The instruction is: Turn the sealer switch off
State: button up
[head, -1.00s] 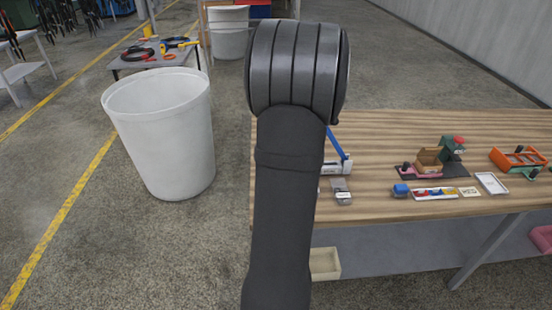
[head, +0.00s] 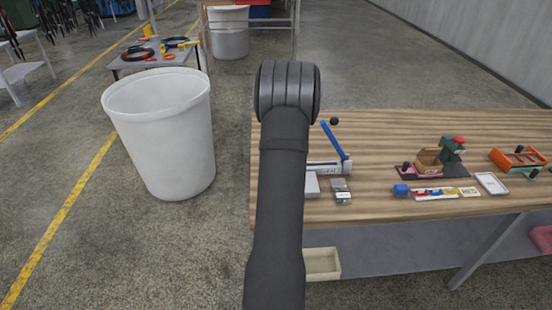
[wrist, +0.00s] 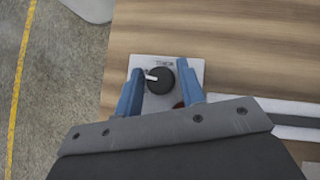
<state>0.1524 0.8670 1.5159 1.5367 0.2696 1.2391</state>
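The sealer (head: 330,168) stands at the left of the wooden bench, with a white body and a raised blue lever (head: 335,140) with a black ball end. In the wrist view the switch is a round black knob (wrist: 161,82) with a white pointer, on a pale grey plate (wrist: 190,66). The pointer is toward the left of the picture. My gripper (wrist: 160,87) is open, its blue fingers on either side of the knob, with no clear contact. How high the fingertips are above the plate I cannot tell. In the head view my arm hides the gripper and knob.
A white bin (head: 160,130) stands on the floor to the left. The bench's far strip is clear.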

jog(key=shift+w+a+f, duration=0.1)
jog(key=shift+w+f, duration=0.1)
jog(key=shift+f, duration=0.05)
jog(key=shift+c, duration=0.5)
jog(key=c, duration=0.6)
jog(key=shift+n, duration=0.3)
jog(key=n+g+y, duration=0.1)
jog(key=n+y, duration=0.2)
jog(key=shift+n+g+y, duration=0.9)
jog(key=shift+n+g, duration=0.1)
jog(key=shift+n, duration=0.9)
